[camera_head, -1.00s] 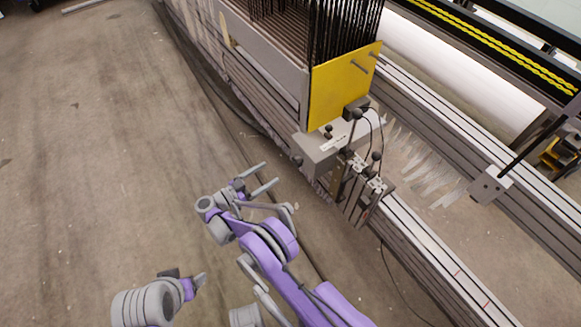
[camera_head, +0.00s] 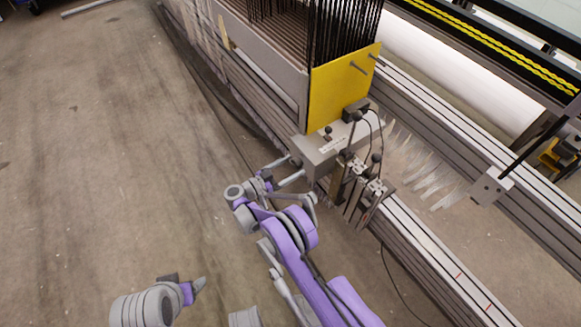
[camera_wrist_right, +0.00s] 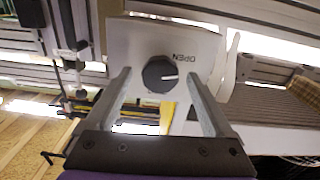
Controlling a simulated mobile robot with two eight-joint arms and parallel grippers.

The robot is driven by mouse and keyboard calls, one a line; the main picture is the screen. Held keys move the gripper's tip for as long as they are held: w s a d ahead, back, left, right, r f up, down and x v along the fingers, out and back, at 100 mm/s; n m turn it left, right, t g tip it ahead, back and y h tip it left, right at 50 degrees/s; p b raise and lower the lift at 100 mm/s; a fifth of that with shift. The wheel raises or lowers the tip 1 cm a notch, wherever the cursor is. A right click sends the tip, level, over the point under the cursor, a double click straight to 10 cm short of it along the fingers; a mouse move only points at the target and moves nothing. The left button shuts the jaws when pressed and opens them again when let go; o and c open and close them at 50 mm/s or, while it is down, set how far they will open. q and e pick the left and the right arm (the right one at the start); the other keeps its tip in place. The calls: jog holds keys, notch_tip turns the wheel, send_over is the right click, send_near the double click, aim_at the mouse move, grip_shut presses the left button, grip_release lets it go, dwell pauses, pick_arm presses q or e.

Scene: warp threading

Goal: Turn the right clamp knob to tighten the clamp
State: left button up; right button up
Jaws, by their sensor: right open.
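The round black clamp knob (camera_wrist_right: 159,73) with a white mark sits on the light plate (camera_wrist_right: 205,45) of the clamp in the right wrist view, with the word OPEN beside it. My right gripper (camera_head: 296,166) is open, its two fingers reaching toward the side of the grey clamp box (camera_head: 325,150) in the head view. In the right wrist view the fingers lie on either side of the knob, with gaps between. I cannot tell how far the tips are from the plate. My left gripper (camera_head: 195,286) is low at the left, away from the clamp; its jaw state is unclear.
A yellow plate (camera_head: 340,88) and dark upright wires (camera_head: 340,30) stand behind the clamp box. Several levers and cables (camera_head: 365,170) are just right of it. Long metal rails (camera_head: 430,250) run diagonally. The floor (camera_head: 110,150) at left is clear.

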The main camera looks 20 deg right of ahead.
jog(key=shift+c, duration=0.4)
jog(key=c, duration=1.3)
jog(key=m+b, duration=0.2)
jog(key=m, duration=0.1)
jog(key=shift+f+m, duration=0.15)
jog(key=shift+m, duration=0.25)
jog(key=m+b, duration=0.2)
jog(key=m, duration=0.2)
jog(key=shift+m, duration=0.3)
jog(key=m+b, duration=0.1)
jog(key=m, duration=0.4)
jog(key=shift+a, duration=0.1)
jog(key=m, duration=0.6)
